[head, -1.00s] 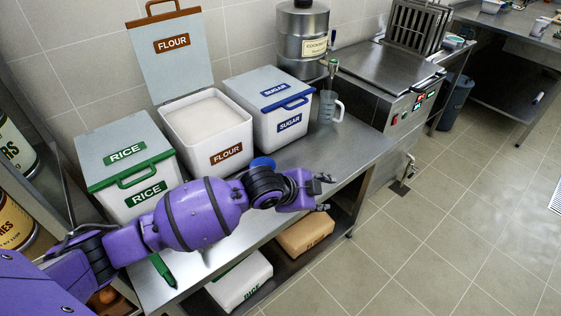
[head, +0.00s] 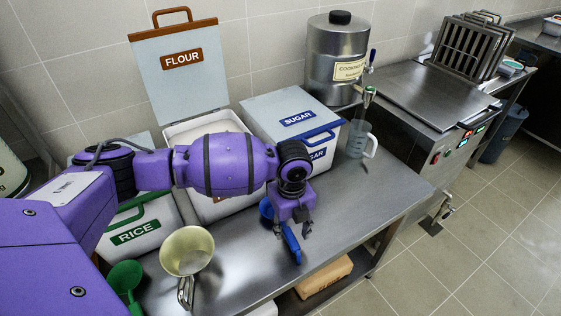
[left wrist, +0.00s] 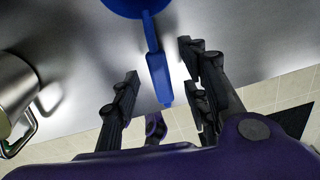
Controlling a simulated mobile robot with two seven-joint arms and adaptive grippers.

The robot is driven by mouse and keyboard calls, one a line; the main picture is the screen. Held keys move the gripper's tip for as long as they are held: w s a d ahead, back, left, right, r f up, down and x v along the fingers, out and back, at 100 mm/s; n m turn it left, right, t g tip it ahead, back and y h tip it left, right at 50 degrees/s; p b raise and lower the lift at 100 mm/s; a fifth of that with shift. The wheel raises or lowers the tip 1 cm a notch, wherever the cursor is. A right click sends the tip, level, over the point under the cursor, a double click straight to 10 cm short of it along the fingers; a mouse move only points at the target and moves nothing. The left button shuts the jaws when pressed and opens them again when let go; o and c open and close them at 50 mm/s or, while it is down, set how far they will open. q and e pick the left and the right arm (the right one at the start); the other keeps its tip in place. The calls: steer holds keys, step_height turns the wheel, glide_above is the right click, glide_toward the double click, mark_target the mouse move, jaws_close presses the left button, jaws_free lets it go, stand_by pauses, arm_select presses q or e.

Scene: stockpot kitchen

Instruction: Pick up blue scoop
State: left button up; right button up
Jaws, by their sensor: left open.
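The blue scoop (head: 291,243) lies on the steel table in front of the sugar bin, its bowl toward the bins and its handle toward the table's front edge. My left gripper (head: 293,232) is open above the handle and points down. In the left wrist view, the scoop's handle (left wrist: 159,75) lies between the open fingers of the left gripper (left wrist: 160,88), apart from both. The scoop's bowl (left wrist: 124,5) is cut off at the top of that view. In the head view my gripper hides part of the scoop. My right gripper is not in view.
A metal cup with a handle (head: 187,252) and a green scoop (head: 125,277) are left of the blue one. The flour bin (head: 228,207), rice bin (head: 135,235) and sugar bin (head: 290,118) line the back. A clear jug (head: 358,140) stands right. The table's right front is clear.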

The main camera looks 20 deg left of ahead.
mark_target(290, 234)
arm_select(q)
steer(key=f, duration=0.3)
steer(key=shift+s+d+f, duration=0.1)
steer(key=shift+s+f, duration=0.1)
steer(key=shift+f, duration=0.45)
steer(key=shift+w, duration=0.1)
steer(key=c, duration=0.7)
jaws_close()
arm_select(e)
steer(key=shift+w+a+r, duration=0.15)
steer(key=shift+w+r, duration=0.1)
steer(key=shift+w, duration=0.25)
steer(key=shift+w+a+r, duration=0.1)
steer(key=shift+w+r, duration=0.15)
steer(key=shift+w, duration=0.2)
